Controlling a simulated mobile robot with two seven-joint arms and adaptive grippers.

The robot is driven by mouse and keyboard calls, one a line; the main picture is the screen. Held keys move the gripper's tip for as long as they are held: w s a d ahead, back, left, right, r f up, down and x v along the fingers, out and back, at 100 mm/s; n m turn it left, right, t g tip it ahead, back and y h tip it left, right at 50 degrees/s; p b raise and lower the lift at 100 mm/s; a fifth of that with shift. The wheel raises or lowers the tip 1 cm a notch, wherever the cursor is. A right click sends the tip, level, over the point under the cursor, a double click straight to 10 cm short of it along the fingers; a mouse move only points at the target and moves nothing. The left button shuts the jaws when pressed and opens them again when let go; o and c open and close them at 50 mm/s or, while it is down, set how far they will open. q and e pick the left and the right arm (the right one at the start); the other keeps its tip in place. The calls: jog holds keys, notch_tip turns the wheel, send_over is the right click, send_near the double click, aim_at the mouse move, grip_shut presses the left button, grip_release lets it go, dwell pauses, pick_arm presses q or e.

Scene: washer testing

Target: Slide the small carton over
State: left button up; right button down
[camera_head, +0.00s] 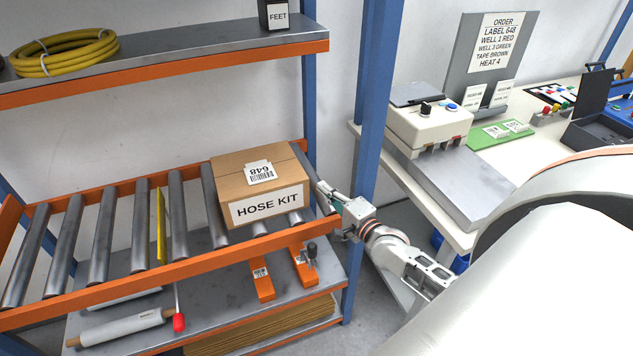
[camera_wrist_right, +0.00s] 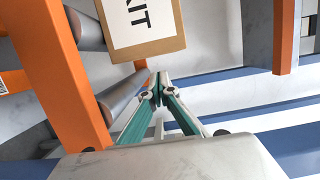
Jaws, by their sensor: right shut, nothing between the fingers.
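The small carton (camera_head: 262,186) is a brown box labelled HOSE KIT with a 648 barcode label on top. It sits on the roller shelf (camera_head: 130,282) near its right end. My right gripper (camera_head: 326,192) is shut and empty at the carton's right side, by the blue post. In the right wrist view the carton (camera_wrist_right: 154,47) shows its label end above the closed fingertips (camera_wrist_right: 158,84). I cannot tell whether the fingertips touch it. My left gripper is not in view.
A yellow divider (camera_head: 160,226) stands between rollers left of the carton, with bare rollers around it. The blue rack post (camera_head: 372,100) rises close to my right gripper. A workbench (camera_head: 455,190) stands to the right. Orange clamps (camera_head: 262,281) sit on the shelf below.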

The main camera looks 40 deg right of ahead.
jog(key=w, duration=0.8)
jog(key=shift+w, duration=0.3)
jog(key=shift+a, duration=0.1)
